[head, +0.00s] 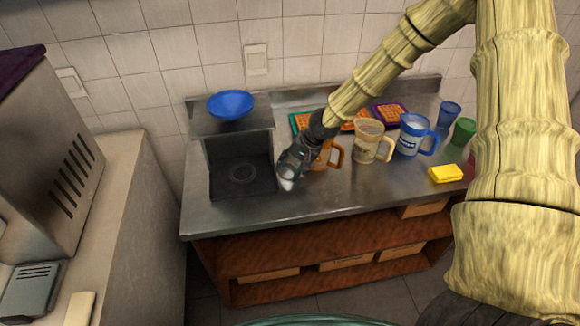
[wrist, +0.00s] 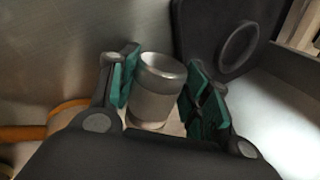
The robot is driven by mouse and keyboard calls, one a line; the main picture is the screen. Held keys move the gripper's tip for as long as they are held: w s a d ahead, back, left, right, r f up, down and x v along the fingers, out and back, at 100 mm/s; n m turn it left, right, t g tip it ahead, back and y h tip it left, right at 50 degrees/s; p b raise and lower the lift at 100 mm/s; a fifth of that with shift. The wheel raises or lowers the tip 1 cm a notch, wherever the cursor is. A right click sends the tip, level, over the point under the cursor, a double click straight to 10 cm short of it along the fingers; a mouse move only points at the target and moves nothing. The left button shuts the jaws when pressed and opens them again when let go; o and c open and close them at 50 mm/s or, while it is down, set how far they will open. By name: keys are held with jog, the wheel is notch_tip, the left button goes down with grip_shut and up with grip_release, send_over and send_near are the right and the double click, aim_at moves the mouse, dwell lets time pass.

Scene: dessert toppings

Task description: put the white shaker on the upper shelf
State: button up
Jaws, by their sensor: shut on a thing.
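The white shaker (wrist: 158,90) looks pale grey and metallic, with a round rim, and stands between my green-padded fingers in the wrist view. My gripper (wrist: 162,92) is shut on it. In the head view my gripper (head: 288,176) is low over the steel counter, just right of a small dark stand, with the pale end of the shaker (head: 286,185) showing at its tip. I cannot tell whether the shaker touches the counter. The upper shelf (head: 205,124) is the stand's top board, bearing a blue bowl (head: 231,104).
The stand's lower bay (head: 240,188) holds only a dark ring mark. An orange mug (head: 325,158) is close behind my gripper. A beige mug (head: 368,142), a blue mug (head: 410,136) and a yellow sponge (head: 445,174) stand farther right. The counter's front left is clear.

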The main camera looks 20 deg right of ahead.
jog(key=o, duration=0.6)
jog(key=shift+f, duration=0.15)
jog(key=o, duration=0.5)
jog(key=shift+c, duration=0.2)
